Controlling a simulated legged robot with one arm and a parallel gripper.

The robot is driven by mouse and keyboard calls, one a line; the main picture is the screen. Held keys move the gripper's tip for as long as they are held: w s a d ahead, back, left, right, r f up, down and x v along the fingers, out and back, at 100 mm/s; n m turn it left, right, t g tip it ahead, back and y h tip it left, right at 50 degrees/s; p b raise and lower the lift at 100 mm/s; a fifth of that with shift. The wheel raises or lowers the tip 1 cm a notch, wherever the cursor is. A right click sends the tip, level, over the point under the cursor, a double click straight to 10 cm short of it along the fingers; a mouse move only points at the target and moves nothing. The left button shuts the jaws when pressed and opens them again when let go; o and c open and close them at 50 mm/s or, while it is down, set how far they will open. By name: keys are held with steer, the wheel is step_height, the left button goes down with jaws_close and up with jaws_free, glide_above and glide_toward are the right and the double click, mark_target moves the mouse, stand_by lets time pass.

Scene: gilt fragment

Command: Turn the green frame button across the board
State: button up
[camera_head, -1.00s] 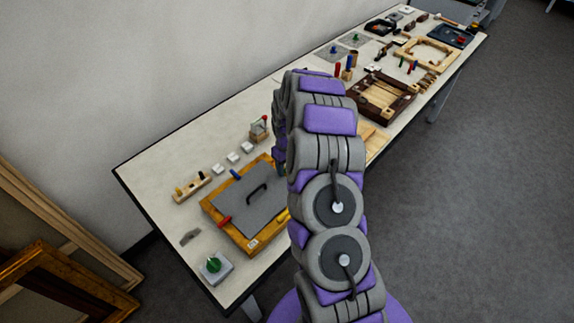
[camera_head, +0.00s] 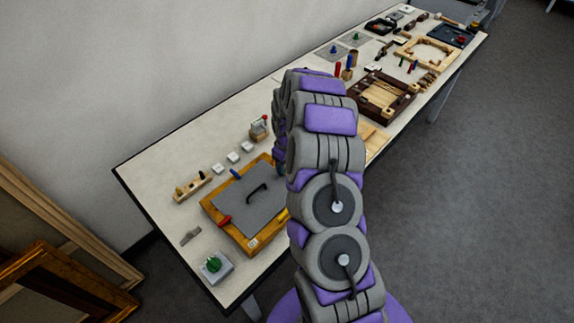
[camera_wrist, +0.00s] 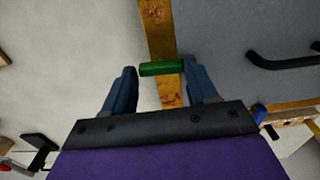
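The green frame button (camera_wrist: 161,68) shows in the wrist view as a short green bar lying across the wooden frame rail (camera_wrist: 158,25). One end lies toward the grey board (camera_wrist: 225,40). My gripper (camera_wrist: 166,80) is open, with one blue-grey finger on each side of the rail, close to the button's ends. I cannot tell whether a finger touches it. In the head view, the gold frame (camera_head: 259,243) with the grey board (camera_head: 240,210) lies on the table.
A red button (camera_head: 224,221) and a blue button (camera_head: 236,174) sit on other sides of the frame. The board has a black handle (camera_head: 257,189). A grey block with a green knob (camera_head: 213,264) stands near the table's front corner.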

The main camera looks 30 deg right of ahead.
steer(key=o, duration=0.4)
steer(key=shift+s, duration=0.1)
step_height(320, 180, up, 17)
steer(key=shift+r+p, duration=0.1)
steer(key=shift+p, duration=0.4)
